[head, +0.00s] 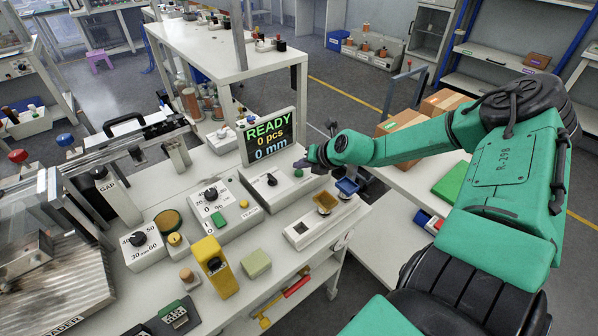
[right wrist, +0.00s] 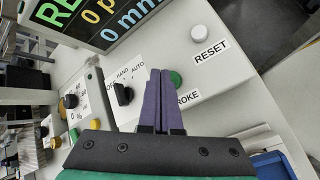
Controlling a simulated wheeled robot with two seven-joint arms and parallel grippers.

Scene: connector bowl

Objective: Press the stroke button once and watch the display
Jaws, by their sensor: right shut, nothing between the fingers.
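The display (head: 268,135) stands upright at the back of the bench and reads READY, 0 pcs, 0 mm. It shows partly in the right wrist view (right wrist: 95,22). The green stroke button (right wrist: 177,79) is on a pale control box, its label partly hidden by my fingers. It also shows small in the head view (head: 298,173). My right gripper (head: 305,163) is shut and empty, close to the button. In the right wrist view its purple fingertips (right wrist: 160,72) overlap the button's left edge; I cannot tell whether they touch it. My left gripper is out of view.
On the same box are a white RESET button (right wrist: 200,32) and a black OFF/HAND/AUTO knob (right wrist: 123,93). Another box with a dial (head: 211,194) stands to the left. A blue tray (head: 347,186) is just right. A yellow device (head: 214,266) stands near the front.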

